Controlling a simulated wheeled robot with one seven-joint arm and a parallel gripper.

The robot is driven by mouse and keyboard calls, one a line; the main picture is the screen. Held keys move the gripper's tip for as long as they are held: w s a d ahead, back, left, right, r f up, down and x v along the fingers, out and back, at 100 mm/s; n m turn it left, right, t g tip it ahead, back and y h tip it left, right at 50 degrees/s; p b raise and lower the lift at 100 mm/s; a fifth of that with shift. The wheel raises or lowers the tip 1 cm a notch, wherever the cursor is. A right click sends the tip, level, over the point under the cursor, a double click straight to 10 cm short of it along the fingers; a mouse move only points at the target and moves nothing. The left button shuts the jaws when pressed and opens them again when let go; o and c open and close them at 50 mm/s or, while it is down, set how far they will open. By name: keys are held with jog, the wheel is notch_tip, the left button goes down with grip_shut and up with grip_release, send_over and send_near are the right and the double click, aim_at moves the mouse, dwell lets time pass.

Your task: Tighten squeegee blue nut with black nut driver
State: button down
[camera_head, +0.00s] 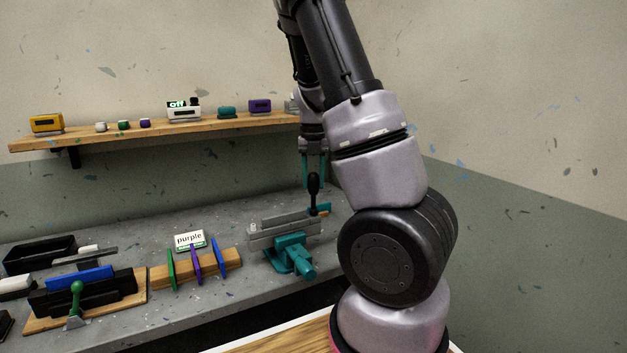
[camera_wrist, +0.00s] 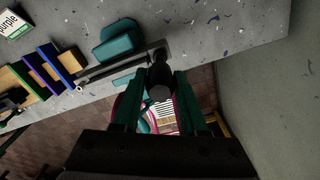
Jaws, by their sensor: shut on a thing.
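My gripper (camera_head: 314,168) has its teal fingers closed around the handle of the black nut driver (camera_head: 313,188). The driver points down, upright, over the right end of a long grey bar, which looks like the squeegee (camera_head: 280,228), at the teal vise (camera_head: 290,254). In the wrist view the driver (camera_wrist: 160,80) sits between the fingertips (camera_wrist: 159,92), at the right end of the bar (camera_wrist: 115,67). A small orange and bluish piece shows beside the driver's lower end. I cannot make out the blue nut, or whether the driver touches it.
A wooden block (camera_head: 168,276) with green, purple and blue strips stands left of the vise, behind it a "purple" sign (camera_head: 189,240). Further left are a black tray (camera_head: 40,253) and a black fixture with a green-knobbed lever (camera_head: 76,290). A wall shelf (camera_head: 215,128) holds small devices.

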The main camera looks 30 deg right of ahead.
jog(key=m, duration=0.4)
jog(key=shift+r, duration=2.35)
